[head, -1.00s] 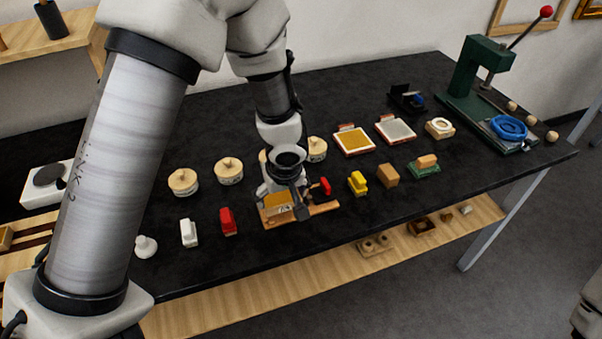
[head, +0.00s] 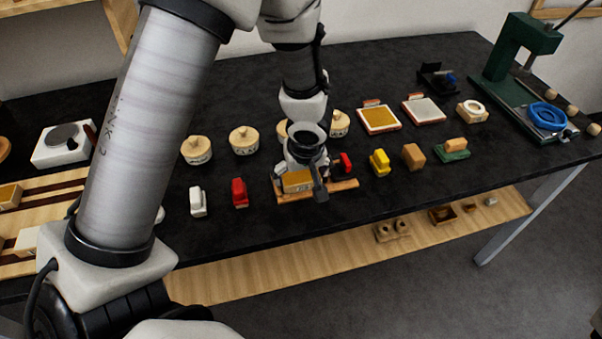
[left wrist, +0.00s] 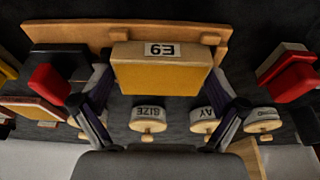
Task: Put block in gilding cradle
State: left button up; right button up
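The block (head: 297,182) has a yellow-gold face and a pale label; in the left wrist view the block (left wrist: 160,78) fills the upper middle. My left gripper (head: 303,176) is directly over it. In the left wrist view the fingers of my left gripper (left wrist: 160,92) lie against both sides of the block and look shut on it. The block is at a low wooden holder (head: 345,184), which may be the gilding cradle; this wooden holder (left wrist: 70,32) runs behind the block in the wrist view. Contact under the block is hidden. My right gripper is not in view.
A red block (head: 240,194) and a white block (head: 198,202) stand left of the holder. A yellow block (head: 380,162) and a brown block (head: 413,157) stand right. Round lidded pots (head: 244,141) are behind. A green press (head: 520,60) stands far right.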

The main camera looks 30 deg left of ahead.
aim_at(304, 194)
pick_arm(q)
jog(key=shift+s+r, duration=0.1)
jog(key=p+v, duration=0.8)
jog(key=v, duration=0.4)
jog(key=shift+r+p, duration=0.2)
jog(key=shift+p, duration=0.2)
